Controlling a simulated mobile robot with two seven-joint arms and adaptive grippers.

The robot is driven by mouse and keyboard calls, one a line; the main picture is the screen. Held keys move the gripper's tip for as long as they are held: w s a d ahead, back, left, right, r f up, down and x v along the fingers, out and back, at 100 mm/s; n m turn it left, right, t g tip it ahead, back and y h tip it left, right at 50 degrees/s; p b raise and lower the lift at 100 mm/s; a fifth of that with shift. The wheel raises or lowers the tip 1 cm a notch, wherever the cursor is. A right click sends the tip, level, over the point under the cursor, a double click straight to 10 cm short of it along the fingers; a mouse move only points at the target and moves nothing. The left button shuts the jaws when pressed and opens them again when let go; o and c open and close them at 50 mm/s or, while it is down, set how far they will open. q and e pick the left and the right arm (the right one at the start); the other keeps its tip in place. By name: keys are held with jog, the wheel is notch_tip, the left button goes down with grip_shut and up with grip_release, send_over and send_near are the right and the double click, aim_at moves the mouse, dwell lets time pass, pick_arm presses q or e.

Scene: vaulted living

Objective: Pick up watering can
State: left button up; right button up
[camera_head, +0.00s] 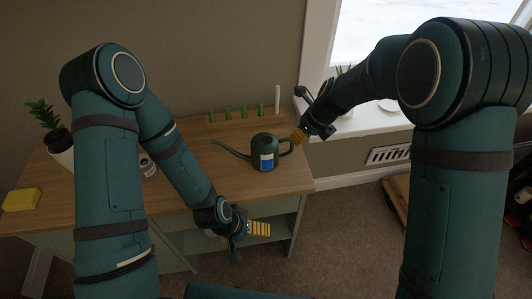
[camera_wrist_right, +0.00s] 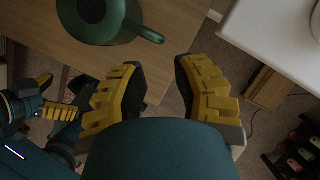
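The dark green watering can (camera_head: 265,138) stands upright near the right end of the wooden table top (camera_head: 185,215). It has a long spout to the left and a blue and white label. In the right wrist view, the can (camera_wrist_right: 97,20) is at the top left, with its handle pointing toward the gripper. My right gripper (camera_head: 298,137) is beside the handle on the can's right. In the wrist view its yellow fingers (camera_wrist_right: 158,75) are spread with nothing between them. My left gripper (camera_head: 258,229) is empty in front of the table edge, its fingers apart.
A wooden planter with green sprouts (camera_head: 232,122) stands behind the can. A potted plant (camera_head: 55,140), a yellow block (camera_head: 21,199) and a white-labelled jar (camera_head: 148,166) are on the left. The white window sill (camera_head: 365,122) lies to the right.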

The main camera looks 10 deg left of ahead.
aim_at(291, 149)
jog(key=b+x, duration=0.2)
jog(key=x, duration=0.7)
jog(key=shift+w+f, duration=0.15)
jog(key=shift+f, duration=0.2)
jog(key=shift+o, duration=0.4)
grip_shut()
jog(key=shift+r, duration=0.1)
